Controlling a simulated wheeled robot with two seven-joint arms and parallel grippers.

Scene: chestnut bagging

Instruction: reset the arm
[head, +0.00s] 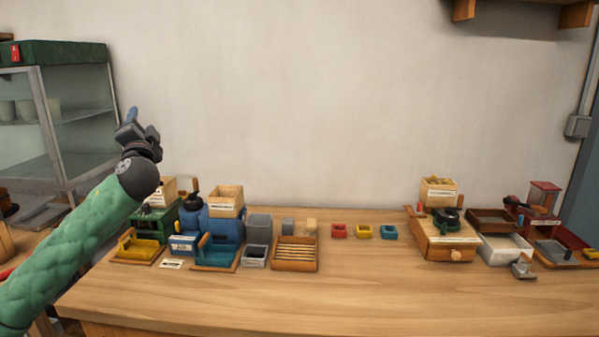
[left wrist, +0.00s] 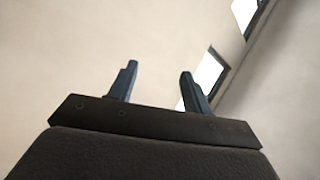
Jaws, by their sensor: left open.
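My left arm comes in from the left in the head view, in a green quilted sleeve. My left gripper (head: 132,116) is raised above the left end of the table and points upward, in front of the wall beside the glass cabinet. In the left wrist view its two blue-grey fingers (left wrist: 155,85) stand apart with nothing between them, against a pale wall or ceiling with bright openings. My right gripper does not show in either view.
The wooden table (head: 330,290) has a clear front strip. Small coloured boxes (head: 363,231) sit mid-table. A wooden grinder-like box (head: 440,240) stands right. A glass cabinet (head: 75,140) is at left.

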